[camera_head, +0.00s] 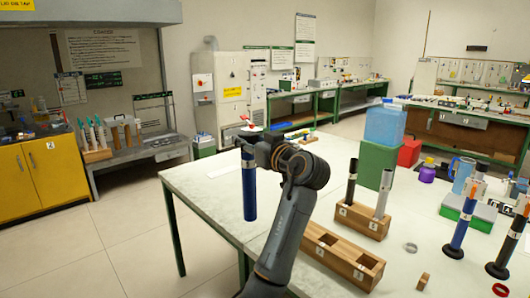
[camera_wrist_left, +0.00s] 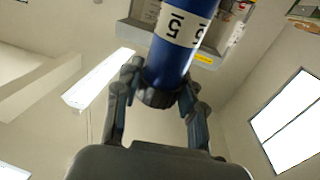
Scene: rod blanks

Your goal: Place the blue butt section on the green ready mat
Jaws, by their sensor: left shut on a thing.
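The blue butt section (camera_head: 249,188) hangs upright below my left gripper (camera_head: 247,143), over the left part of the white table. My left gripper is shut on it near its top end. In the left wrist view, the blue section (camera_wrist_left: 180,50) sits between the fingers (camera_wrist_left: 160,95) and carries a white band marked 5. I cannot tell whether its lower end touches the table. No flat green mat is clearly visible; my left arm hides part of the table. My right gripper is not in view.
A wooden holder (camera_head: 345,262) with open square slots stands right of my arm. Behind it, another wooden holder (camera_head: 362,220) carries a black and a grey rod. A green block (camera_head: 376,163) bears a blue container (camera_head: 385,125).

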